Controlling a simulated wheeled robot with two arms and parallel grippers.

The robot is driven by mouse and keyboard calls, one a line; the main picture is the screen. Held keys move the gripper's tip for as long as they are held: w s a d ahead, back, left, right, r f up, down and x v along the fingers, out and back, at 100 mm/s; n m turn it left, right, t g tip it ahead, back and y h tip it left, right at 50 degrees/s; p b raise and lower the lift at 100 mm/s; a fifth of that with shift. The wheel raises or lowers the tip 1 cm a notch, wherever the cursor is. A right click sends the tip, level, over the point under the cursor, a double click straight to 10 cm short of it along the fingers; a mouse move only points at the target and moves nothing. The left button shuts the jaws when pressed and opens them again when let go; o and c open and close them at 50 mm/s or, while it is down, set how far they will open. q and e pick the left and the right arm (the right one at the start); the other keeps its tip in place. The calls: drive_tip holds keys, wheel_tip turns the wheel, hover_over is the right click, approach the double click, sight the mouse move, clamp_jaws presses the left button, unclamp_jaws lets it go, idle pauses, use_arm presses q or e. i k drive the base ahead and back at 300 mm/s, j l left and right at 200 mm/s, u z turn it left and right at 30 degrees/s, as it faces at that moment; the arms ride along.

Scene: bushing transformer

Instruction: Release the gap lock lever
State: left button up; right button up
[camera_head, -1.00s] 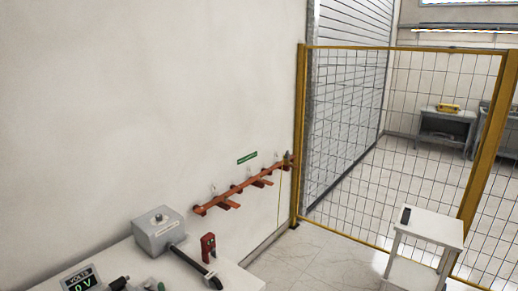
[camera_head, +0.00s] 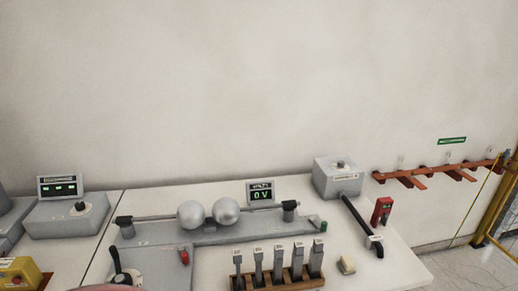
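Two silver spheres (camera_head: 208,213) sit side by side on a horizontal rod over a grey base (camera_head: 220,234) on the white table; I cannot tell whether they touch. No part is readable as the gap lock lever. Candidates are a small red handle (camera_head: 184,257) on a grey box in front of the spheres, a black-knobbed lever (camera_head: 117,262) to its left, and a long black lever (camera_head: 360,222) slanting down in front of the grey box at right.
A display (camera_head: 261,193) reads 0 V behind the spheres. Several upright grey levers (camera_head: 278,265) stand in a wooden rack at the front. A red device (camera_head: 381,211) stands at the table's right. An orange rail (camera_head: 435,172) is on the wall. A yellow box (camera_head: 20,273) is at bottom left.

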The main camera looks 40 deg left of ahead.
sight(183, 255)
drive_tip(key=u, duration=1.9)
drive_tip(key=k+l, duration=0.25)
drive_tip(key=k, duration=0.2)
